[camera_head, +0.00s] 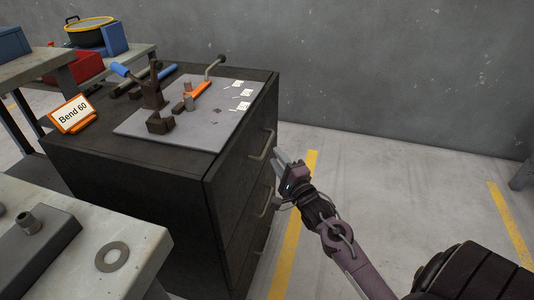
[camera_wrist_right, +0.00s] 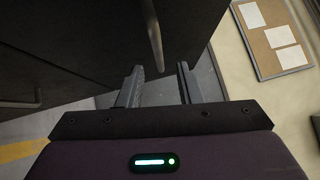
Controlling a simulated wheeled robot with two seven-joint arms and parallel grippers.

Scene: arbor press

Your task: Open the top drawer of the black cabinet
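The black cabinet (camera_head: 130,178) stands left of centre in the head view, with its drawer fronts facing right. The top drawer (camera_head: 246,160) is closed and has a metal bar handle (camera_head: 264,145); it has lower drawers with another handle (camera_head: 267,203). My right gripper (camera_head: 279,162) is just right of the top handle, fingers pointing toward the cabinet. In the right wrist view its two fingers (camera_wrist_right: 160,88) are apart with nothing between them, and a handle (camera_wrist_right: 152,35) lies ahead of the gap. Whether a finger touches the handle cannot be told. My left gripper is not in view.
A grey plate (camera_head: 190,135) with tools lies on the cabinet, beside an orange "Bend 60" sign (camera_head: 72,114). A light workbench (camera_head: 130,222) with a washer (camera_head: 112,256) is at front left. The floor (camera_head: 390,200) right of the cabinet is clear.

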